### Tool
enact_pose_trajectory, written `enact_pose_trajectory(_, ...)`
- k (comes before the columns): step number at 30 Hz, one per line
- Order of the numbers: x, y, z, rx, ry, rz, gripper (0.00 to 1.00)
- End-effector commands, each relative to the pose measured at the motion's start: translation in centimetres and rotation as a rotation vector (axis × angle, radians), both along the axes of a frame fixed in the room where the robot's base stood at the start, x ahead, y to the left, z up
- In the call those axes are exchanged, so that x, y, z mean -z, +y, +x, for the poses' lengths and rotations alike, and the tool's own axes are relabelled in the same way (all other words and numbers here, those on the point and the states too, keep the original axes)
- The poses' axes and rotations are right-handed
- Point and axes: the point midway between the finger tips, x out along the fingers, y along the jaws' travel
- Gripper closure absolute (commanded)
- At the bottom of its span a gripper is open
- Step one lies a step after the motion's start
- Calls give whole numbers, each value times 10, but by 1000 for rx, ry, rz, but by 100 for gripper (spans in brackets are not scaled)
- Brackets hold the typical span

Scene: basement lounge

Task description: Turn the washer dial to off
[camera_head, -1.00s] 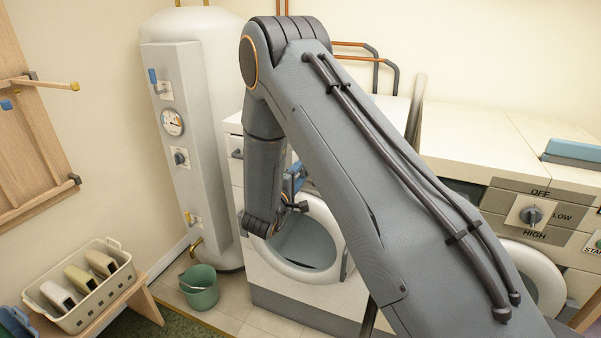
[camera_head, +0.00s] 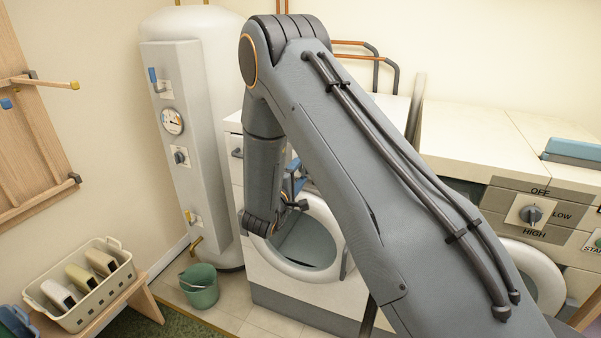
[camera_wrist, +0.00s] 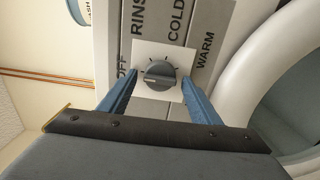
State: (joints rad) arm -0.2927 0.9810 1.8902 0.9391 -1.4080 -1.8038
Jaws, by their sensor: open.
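The washer (camera_head: 268,275) is a white front-loader with a round open-looking door ring, seen behind my arm in the head view. Its dial (camera_wrist: 160,75) is a dark grey knob on a white square plate, with OFF, RINSE, COLD and WARM printed around it in the wrist view. A pale line on the knob points left, toward OFF. My gripper (camera_wrist: 159,80) is open, its two blue fingers on either side of the dial. I cannot tell whether they touch it. In the head view my gripper (camera_head: 294,186) is partly hidden by my arm, and the washer dial is hidden.
A second machine (camera_head: 470,112) at right has its own dial (camera_head: 531,215) marked OFF, LOW and HIGH. A white tank (camera_head: 205,130) with valves stands left of the washer. A green bucket (camera_head: 199,287) and a bench with a basket (camera_head: 75,312) are at lower left.

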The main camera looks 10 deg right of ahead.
Motion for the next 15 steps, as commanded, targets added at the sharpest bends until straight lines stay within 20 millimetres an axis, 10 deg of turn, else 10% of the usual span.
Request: enact_pose_trajectory(15,2,41,-55,-2,1,0,43)
